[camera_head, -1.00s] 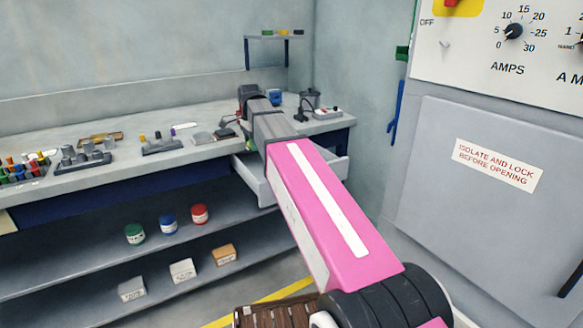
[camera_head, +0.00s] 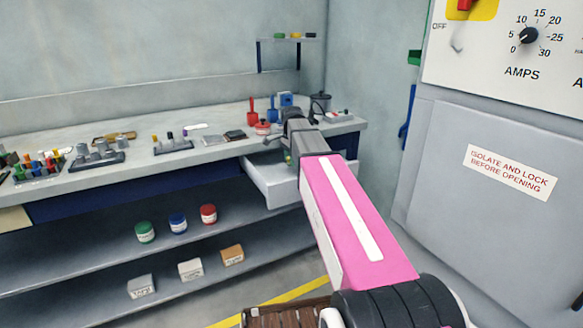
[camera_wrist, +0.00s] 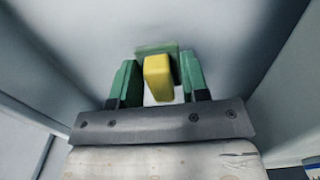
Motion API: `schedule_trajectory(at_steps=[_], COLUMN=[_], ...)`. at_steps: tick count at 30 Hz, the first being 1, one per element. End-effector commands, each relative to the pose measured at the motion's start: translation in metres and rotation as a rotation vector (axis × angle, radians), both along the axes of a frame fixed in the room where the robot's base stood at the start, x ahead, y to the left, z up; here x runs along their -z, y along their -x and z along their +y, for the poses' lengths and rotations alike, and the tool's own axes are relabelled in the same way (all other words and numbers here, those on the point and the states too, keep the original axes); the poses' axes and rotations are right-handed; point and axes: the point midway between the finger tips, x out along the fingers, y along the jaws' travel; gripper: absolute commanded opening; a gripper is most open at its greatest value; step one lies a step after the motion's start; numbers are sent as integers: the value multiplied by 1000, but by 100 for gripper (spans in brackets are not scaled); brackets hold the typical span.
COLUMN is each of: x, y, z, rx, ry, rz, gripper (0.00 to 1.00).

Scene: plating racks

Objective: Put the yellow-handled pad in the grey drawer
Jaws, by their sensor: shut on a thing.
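The yellow-handled pad shows in the wrist view as a yellow handle (camera_wrist: 158,80) with a green pad (camera_wrist: 150,48) beyond it. My gripper (camera_wrist: 160,84) has its green fingers shut on the handle. Grey surfaces, seemingly the drawer's inside, surround the pad there; I cannot tell whether it touches the bottom. In the head view the grey drawer (camera_head: 281,193) is pulled open under the bench's right end. My gripper (camera_head: 289,158) is at the drawer, partly hidden by my wrist, and the pad is not clear there.
Jars (camera_head: 178,222) and small boxes (camera_head: 190,268) stand on the shelves below. A large grey cabinet (camera_head: 480,210) stands at right.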

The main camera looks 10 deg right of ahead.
Motion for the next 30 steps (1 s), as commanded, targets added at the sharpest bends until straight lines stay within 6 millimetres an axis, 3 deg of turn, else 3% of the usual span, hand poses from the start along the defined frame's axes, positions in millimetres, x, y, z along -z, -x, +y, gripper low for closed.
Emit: schedule_trajectory(at_steps=[8,20,21,22,30], x=[34,38,37,37,37], y=[1,0,0,0,0], z=[0,0,0,0,0], rx=[0,0,0,0,0], ry=[1,0,0,0,0], rz=[2,1,1,1,1], gripper=[19,19,54,64,67])
